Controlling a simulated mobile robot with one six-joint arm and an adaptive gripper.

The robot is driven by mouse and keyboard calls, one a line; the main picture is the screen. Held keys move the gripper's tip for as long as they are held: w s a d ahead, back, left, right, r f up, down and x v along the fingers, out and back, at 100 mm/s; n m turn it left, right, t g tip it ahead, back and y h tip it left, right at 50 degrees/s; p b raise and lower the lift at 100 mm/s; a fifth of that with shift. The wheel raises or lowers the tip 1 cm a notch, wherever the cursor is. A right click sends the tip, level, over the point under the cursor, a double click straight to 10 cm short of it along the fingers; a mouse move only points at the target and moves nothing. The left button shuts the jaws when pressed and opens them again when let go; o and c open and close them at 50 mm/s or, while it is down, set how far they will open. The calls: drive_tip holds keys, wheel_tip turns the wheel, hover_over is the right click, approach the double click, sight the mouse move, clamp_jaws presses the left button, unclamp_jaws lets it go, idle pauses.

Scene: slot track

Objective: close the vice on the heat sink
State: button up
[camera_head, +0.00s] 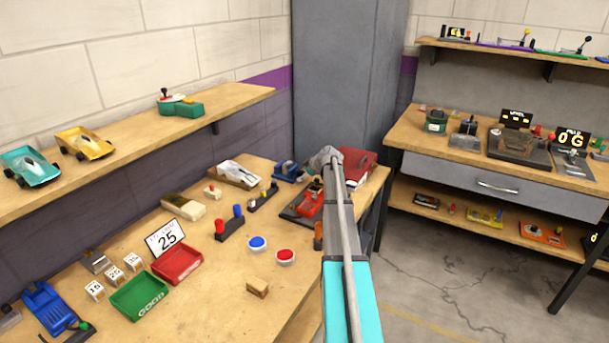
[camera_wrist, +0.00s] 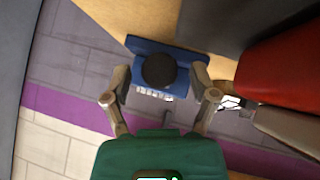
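A blue vice (camera_wrist: 141,48) with a round black knob (camera_wrist: 159,69) sits at the back of the wooden bench. In the head view the blue vice (camera_head: 286,172) is small, just left of my gripper (camera_head: 317,166). In the wrist view my gripper (camera_wrist: 160,76) is open, with one fingertip on either side of the vice and its knob. I cannot tell whether the fingers touch it. A small pale ridged piece (camera_wrist: 154,94) shows just below the knob, probably the heat sink; most of it is hidden.
A red box (camera_head: 359,165) stands right of my gripper, and a red car on a dark stand (camera_head: 306,206) lies in front. A white car block (camera_head: 238,174) stands to the left. The grey cabinet (camera_head: 348,80) and the wall are close behind.

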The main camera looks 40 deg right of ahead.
clamp_jaws()
drive_tip(key=shift+y, duration=0.3)
drive_tip(key=shift+w+d+m+g+y, duration=0.1)
drive_tip(key=shift+d+m+g+y, duration=0.1)
drive_tip(key=shift+m+g+y, duration=0.4)
drive_tip(key=m+y, duration=0.1)
drive_tip(key=y, duration=0.1)
drive_tip(key=shift+d+f+g+y, duration=0.1)
drive_tip(key=shift+d+g+y, duration=0.05)
drive_tip(key=shift+g+y, duration=0.2)
drive_tip(key=m+g+y+b, duration=0.1)
drive_tip(key=m+y+b, duration=0.1)
drive_tip(key=y, duration=0.1)
drive_tip(key=shift+f, duration=0.15)
drive_tip(key=shift+m+y+b, duration=0.5)
drive_tip(key=shift+y+b, duration=0.1)
drive_tip(key=shift+y, duration=0.15)
drive_tip(key=shift+g, duration=0.25)
